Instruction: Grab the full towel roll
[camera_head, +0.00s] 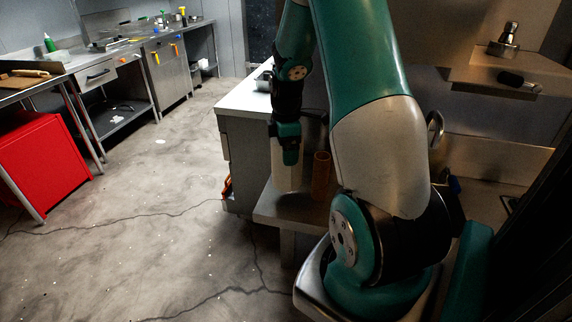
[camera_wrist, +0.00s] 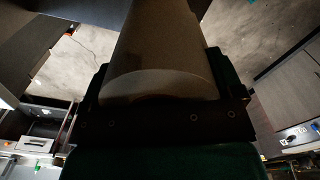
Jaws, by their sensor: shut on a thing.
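The full towel roll (camera_head: 286,178) is a pale, wide cylinder near the low metal shelf beside the counter. My gripper (camera_head: 290,157) is at its upper part and shut on it, with the arm coming down from above. In the wrist view the roll (camera_wrist: 160,60) fills the space between the dark jaws of my gripper (camera_wrist: 160,108), and its rounded end edge shows. A thinner brown cylinder (camera_head: 320,176) stands upright just right of the roll. I cannot tell whether the roll's lower end touches the shelf.
The low metal shelf (camera_head: 275,212) runs under the roll. A counter with a white top (camera_head: 240,100) stands behind it. A red cabinet (camera_head: 45,162) and steel worktables line the left. The cracked concrete floor (camera_head: 160,215) between is clear.

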